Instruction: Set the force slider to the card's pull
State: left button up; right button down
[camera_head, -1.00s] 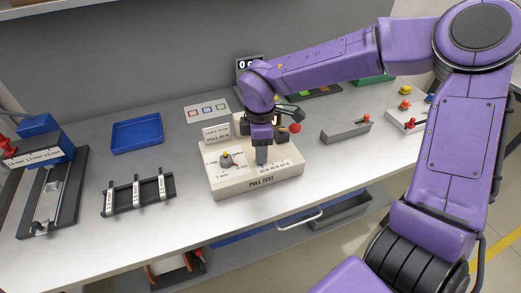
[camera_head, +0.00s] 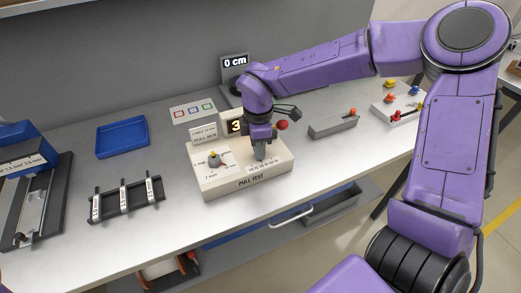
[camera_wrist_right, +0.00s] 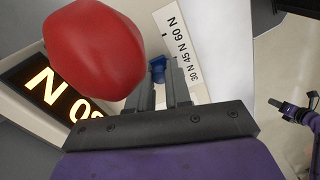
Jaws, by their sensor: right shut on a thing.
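The cream pull-test box (camera_head: 215,187) stands on the bench, with a dial on its left. My right gripper (camera_head: 260,155) points down at the right part of its top. In the wrist view my right gripper (camera_wrist_right: 165,92) is shut on the blue slider knob (camera_wrist_right: 157,66), beside a white scale strip (camera_wrist_right: 185,45) reading 30 N, 45 N, 60 N in its visible part. The lit display (camera_head: 235,126) shows a 3, the rest hidden by my arm; the wrist view display (camera_wrist_right: 50,92) is partly covered. The card (camera_head: 204,134) behind the box mentions a pull; its number is too small to read surely. My left gripper is out of view.
A red knob (camera_wrist_right: 95,48) sits close to my right gripper. A blue tray (camera_head: 122,137), a black rack (camera_head: 125,198) and a grey block with an orange knob (camera_head: 333,126) flank the box. Bare bench lies between them.

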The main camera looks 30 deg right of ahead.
jog(key=shift+d, duration=0.4)
jog(key=shift+s, duration=0.1)
jog(key=shift+a, duration=0.15)
jog(key=c, duration=1.1)
grip_release()
jog(key=shift+w+a, duration=0.2)
jog(key=shift+a, duration=0.1)
jog(key=shift+o, duration=0.2)
jog(key=shift+s+d, duration=0.1)
jog(key=shift+d, duration=0.15)
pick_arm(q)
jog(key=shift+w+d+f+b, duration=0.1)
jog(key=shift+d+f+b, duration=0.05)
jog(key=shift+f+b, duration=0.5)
pick_arm(e)
notch_tip(320, 180, up, 10)
jog(key=shift+a+r, duration=0.15)
jog(key=shift+r, duration=0.1)
